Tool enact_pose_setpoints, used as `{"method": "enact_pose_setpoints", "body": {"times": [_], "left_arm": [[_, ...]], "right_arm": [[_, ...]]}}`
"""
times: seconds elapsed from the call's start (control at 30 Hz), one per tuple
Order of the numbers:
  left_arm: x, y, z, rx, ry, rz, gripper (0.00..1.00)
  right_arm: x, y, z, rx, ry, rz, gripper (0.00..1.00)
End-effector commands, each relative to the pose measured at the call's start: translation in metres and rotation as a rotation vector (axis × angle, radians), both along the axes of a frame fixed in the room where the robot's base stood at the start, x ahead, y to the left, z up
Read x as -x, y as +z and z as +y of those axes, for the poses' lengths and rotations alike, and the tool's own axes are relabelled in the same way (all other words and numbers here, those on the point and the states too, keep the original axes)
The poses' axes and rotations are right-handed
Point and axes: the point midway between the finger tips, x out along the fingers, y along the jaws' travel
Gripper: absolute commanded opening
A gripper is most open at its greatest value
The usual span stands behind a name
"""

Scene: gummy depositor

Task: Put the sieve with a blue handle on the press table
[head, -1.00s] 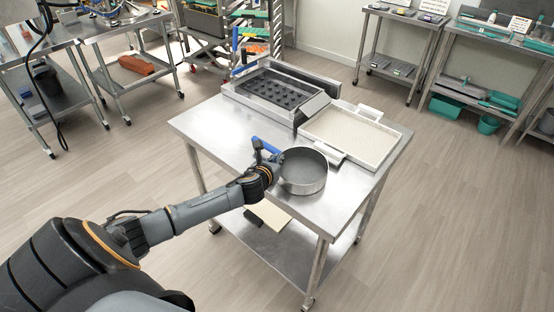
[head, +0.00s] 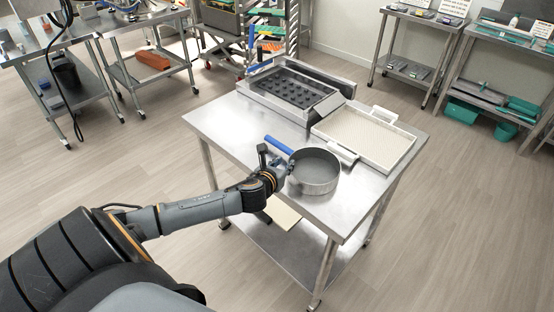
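The sieve (head: 316,176) is a round grey metal pan with a blue handle (head: 279,145). It rests upright on the steel table (head: 225,127), near the front edge, its handle pointing to the back left. My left gripper (head: 275,158) is at the left side of the sieve, just below the handle. Its dark fingers look spread apart, and the handle shows clear beyond them. I cannot tell whether a finger touches the sieve. My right gripper is out of view.
On the same table, a metal frame with a dark mould (head: 291,88) stands at the back, and a white tray of pale powder (head: 364,137) lies at the right. The table's left part is bare. Other worktables and a rack stand behind, with open floor between.

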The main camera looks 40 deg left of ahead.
Motion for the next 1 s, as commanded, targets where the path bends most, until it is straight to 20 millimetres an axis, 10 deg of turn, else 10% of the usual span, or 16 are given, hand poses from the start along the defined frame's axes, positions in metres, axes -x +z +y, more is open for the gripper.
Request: {"method": "enact_pose_setpoints", "body": {"times": [0.33, 1.0], "left_arm": [[0.050, 0.020, -0.015, -0.001, 0.000, 0.001, 0.28], [0.056, 0.024, -0.017, 0.002, 0.001, -0.001, 0.28]], "right_arm": [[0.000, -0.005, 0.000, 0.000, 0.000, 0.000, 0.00], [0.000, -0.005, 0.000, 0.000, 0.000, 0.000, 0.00]]}}
